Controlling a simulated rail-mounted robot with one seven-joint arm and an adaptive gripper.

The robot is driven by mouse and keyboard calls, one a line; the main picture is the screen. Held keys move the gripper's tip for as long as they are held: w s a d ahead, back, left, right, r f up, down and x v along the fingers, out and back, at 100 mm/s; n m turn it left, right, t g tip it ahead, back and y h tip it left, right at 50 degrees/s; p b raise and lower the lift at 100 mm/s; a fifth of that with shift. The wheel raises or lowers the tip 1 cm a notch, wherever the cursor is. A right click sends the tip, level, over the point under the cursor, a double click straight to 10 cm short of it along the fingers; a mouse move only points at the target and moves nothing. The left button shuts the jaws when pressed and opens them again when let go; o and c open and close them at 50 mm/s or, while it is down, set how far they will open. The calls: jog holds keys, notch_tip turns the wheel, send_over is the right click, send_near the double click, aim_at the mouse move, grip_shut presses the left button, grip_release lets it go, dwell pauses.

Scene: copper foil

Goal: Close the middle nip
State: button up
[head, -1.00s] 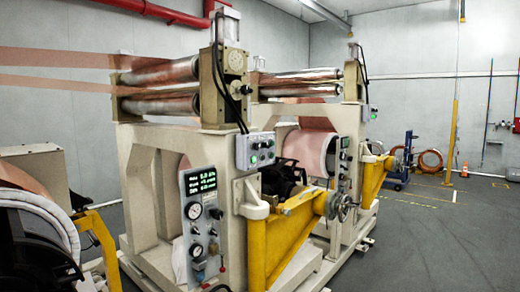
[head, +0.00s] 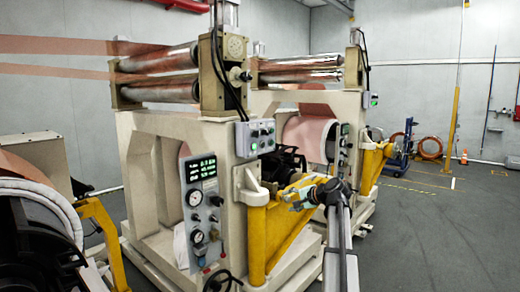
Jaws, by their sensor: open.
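The middle nip is a pair of shiny rolls, an upper roll (head: 158,62) and a lower roll (head: 160,89), on the near cream machine frame (head: 135,130). A gap shows between them. A small grey control box (head: 255,137) with buttons and a lit green lamp is on the frame's right post, below the rolls. My gripper (head: 281,194) is in the head view, in front of the yellow arm and below and right of the control box. It is open, small in view, and touches nothing that I can make out. My arm hides the handwheel area behind it.
A gauge panel (head: 203,205) with lit readouts is on the near frame's front. A yellow swing arm (head: 262,235) juts out at the right. A second, similar machine (head: 355,110) stands behind. Another foil roll (head: 35,215) is at the left. Grey floor (head: 440,235) is open at the right.

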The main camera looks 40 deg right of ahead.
aim_at(256, 134)
notch_tip(256, 134, up, 24)
jog(key=d+m+t+y, duration=0.2)
jog(key=m+t+y, duration=0.1)
jog(key=m+t, duration=0.2)
jog(key=p+x, duration=0.3)
jog(key=x, duration=1.4)
jog(key=shift+w+a+f, duration=0.25)
jog(key=shift+w, duration=0.1)
grip_shut()
